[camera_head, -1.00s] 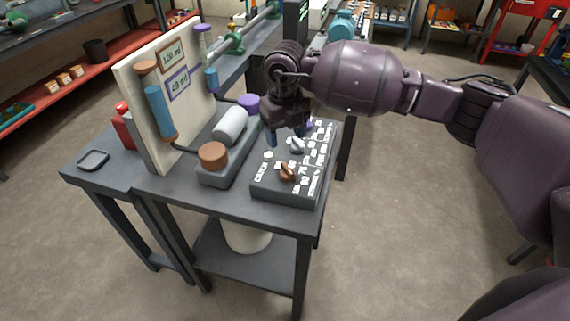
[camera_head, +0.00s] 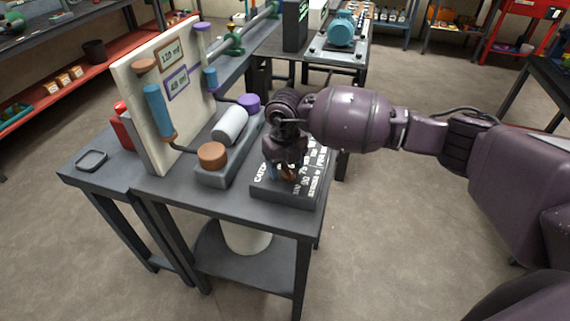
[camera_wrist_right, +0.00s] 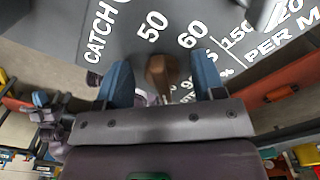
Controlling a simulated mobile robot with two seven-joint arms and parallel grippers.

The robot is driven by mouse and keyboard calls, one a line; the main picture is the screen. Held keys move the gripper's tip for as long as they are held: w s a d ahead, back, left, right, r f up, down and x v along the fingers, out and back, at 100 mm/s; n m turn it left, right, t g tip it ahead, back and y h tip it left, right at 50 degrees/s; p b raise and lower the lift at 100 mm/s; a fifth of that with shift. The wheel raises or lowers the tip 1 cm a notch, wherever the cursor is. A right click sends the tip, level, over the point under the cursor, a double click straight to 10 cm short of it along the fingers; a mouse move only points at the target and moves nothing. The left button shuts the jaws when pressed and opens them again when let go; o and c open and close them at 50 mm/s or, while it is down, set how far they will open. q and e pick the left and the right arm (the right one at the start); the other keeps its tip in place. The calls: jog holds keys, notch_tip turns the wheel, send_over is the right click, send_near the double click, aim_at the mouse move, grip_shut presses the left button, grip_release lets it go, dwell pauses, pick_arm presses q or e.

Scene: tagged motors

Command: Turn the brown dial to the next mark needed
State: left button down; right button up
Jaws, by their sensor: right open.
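The brown dial (camera_head: 288,175) sits on the dark control panel (camera_head: 281,195) at the table's front right, mostly hidden by my right gripper in the head view. In the right wrist view the dial (camera_wrist_right: 160,72) stands between my two blue fingertips, with a gap on each side. My right gripper (camera_head: 282,174) is open around it; it also shows in the right wrist view (camera_wrist_right: 162,80). White marks including 50 and 60 lie beyond the dial, with CATCH to the left. A brown-framed tag (camera_head: 172,55), seemingly 120 ml, is on the upright board. My left gripper is out of view.
The cream board (camera_head: 131,85) carries a purple-framed tag (camera_head: 178,83) and two blue cylinders. A grey base with a brown cap (camera_head: 212,155), white cylinder (camera_head: 230,124) and purple cap (camera_head: 249,102) stands left of the panel. A small tray (camera_head: 92,160) lies far left.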

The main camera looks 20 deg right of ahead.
jog(key=shift+c, duration=0.4)
jog(key=c, duration=0.8)
